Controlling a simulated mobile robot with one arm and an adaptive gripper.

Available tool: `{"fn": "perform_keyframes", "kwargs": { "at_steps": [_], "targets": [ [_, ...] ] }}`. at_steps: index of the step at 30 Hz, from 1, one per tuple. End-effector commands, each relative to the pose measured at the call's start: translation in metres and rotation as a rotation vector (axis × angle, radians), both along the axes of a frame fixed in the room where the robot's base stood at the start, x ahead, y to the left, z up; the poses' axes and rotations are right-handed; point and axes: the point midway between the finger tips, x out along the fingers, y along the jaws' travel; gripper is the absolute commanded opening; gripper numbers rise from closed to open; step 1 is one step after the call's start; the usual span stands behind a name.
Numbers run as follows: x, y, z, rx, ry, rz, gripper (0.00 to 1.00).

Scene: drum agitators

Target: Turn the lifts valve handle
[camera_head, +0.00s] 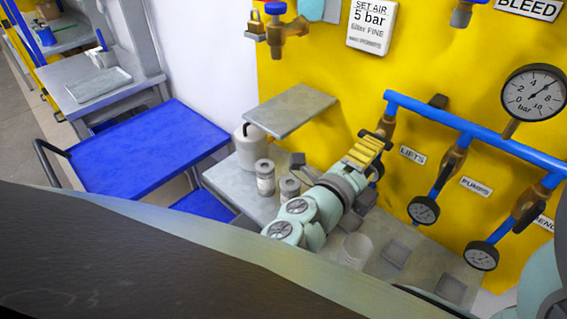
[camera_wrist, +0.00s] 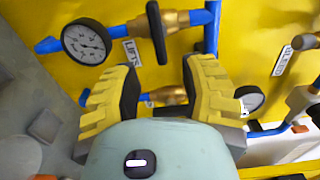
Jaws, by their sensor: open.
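The lifts valve handle (camera_wrist: 157,32) is a black bar lying crosswise to its brass valve (camera_wrist: 172,20), at the top of the wrist view. The LIFTS label (camera_wrist: 131,52) is beside it and also shows in the head view (camera_head: 412,155). My gripper (camera_wrist: 165,88) has thick yellow fingers spread wide, with nothing held. The handle shows beyond the fingertips, apart from them. In the head view my gripper (camera_head: 368,148) partly covers the lifts pipe and valve. A second brass valve (camera_wrist: 174,95) appears between the fingers.
A blue header pipe (camera_head: 470,128) runs along the yellow panel (camera_head: 320,100), with gauges (camera_head: 423,210) on its branches. A grey shelf (camera_head: 290,108) juts out left of my gripper. Cans (camera_head: 265,178) stand on the bench below. A blue cart (camera_head: 150,145) is farther left.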

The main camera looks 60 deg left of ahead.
Motion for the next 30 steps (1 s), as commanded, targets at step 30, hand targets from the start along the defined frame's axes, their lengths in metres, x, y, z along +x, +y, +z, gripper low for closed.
{"fn": "perform_keyframes", "kwargs": {
  "at_steps": [30],
  "targets": [
    [-0.059,-0.013,0.000,0.000,0.000,0.005,0.42]
  ]
}}
